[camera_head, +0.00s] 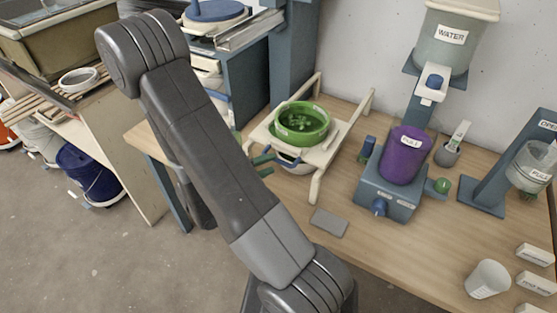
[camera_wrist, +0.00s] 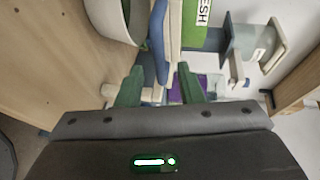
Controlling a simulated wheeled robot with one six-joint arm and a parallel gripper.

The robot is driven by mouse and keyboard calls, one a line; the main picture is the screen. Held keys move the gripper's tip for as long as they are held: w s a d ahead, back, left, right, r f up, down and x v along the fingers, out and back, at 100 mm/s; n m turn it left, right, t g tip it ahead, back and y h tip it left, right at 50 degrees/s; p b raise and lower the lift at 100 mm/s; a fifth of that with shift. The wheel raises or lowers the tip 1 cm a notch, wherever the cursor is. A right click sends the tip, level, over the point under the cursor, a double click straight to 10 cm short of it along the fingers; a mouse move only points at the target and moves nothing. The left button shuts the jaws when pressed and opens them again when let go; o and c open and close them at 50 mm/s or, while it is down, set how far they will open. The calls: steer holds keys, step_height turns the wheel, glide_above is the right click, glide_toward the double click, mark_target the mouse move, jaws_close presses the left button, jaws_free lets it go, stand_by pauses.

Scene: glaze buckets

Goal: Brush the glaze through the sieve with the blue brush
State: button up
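The green sieve (camera_head: 312,136) sits on a pale frame (camera_head: 325,158) over a white bowl, with green glaze and darker lumps inside. Part of it, with a label ending "ESH", shows in the wrist view (camera_wrist: 193,38). A blue handle-like piece (camera_head: 287,162), likely the blue brush, is at the frame's near left side. It also shows just beyond my fingertips in the wrist view (camera_wrist: 157,45). My gripper (camera_head: 264,165) has green fingers apart at the frame's left side; they also show in the wrist view (camera_wrist: 159,78). I cannot tell whether they touch the blue piece; its bristles are not clear.
A purple container (camera_head: 404,158) stands on a blue base (camera_head: 388,190) to the right. A grey flat block (camera_head: 329,222) lies in front of the frame. A white cup (camera_head: 487,279) is at the right. A water tank (camera_head: 447,45) stands behind. The wooden front middle is fairly clear.

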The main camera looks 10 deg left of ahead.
mark_target(278, 161)
steer(key=shift+x, duration=2.25)
steer(key=shift+c, duration=0.2)
jaws_close()
